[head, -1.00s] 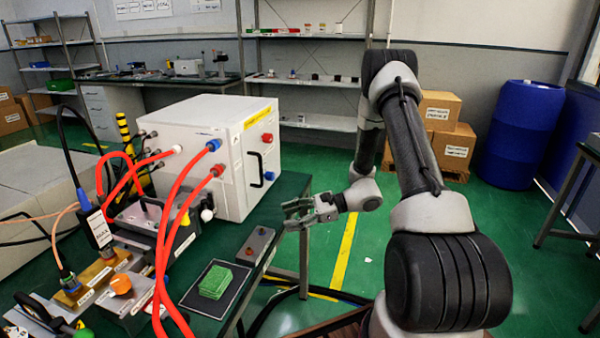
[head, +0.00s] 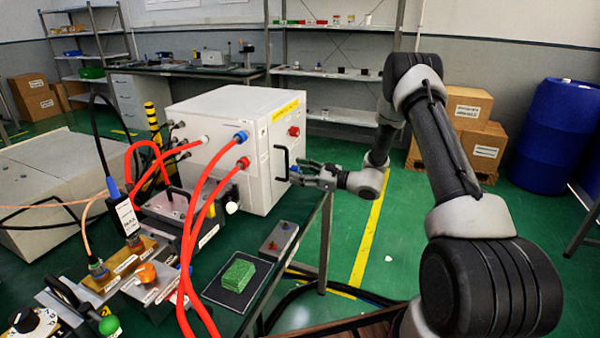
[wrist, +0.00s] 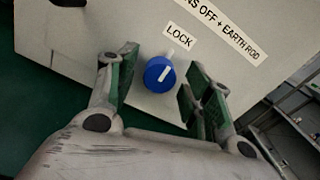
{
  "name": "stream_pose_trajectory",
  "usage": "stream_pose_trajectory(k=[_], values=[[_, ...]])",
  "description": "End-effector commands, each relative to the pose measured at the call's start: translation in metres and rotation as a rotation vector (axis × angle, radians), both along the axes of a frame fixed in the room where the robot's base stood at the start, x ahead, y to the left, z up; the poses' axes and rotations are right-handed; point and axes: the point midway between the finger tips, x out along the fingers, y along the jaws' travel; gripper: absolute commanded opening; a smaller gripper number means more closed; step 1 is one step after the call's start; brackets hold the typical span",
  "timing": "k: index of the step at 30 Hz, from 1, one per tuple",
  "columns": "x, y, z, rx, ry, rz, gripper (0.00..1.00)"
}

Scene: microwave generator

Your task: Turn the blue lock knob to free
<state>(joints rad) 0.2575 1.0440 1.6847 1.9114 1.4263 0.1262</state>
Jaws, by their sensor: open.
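The blue lock knob (wrist: 159,75) is on the white cabinet's face in the wrist view. Its white pointer line slants up and right, roughly toward the LOCK label (wrist: 180,38) and the short mark below it. My gripper (wrist: 162,72) is open, with one finger left of the knob and the other right of it. Both fingers look apart from the knob. In the head view my gripper (head: 303,174) is close to the right face of the white cabinet (head: 225,115).
A black handle (head: 282,163) and a red knob (head: 293,131) are on the same cabinet face. Red hoses (head: 200,230) run in front of the cabinet. A small grey box (head: 279,238) and a green block (head: 239,272) lie on the bench. Open floor lies right of the bench.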

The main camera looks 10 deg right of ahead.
Motion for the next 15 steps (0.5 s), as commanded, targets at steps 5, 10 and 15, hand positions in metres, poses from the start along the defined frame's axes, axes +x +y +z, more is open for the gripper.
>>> stream_pose_trajectory(k=[5, 10, 15], values=[[0.0004, 0.0006, -0.0001, 0.0, 0.0, 0.0, 0.51], [0.0003, 0.0005, -0.0002, -0.001, 0.001, 0.0, 0.29], [0.0003, 0.0004, -0.0002, -0.001, 0.001, 0.0, 0.05]])
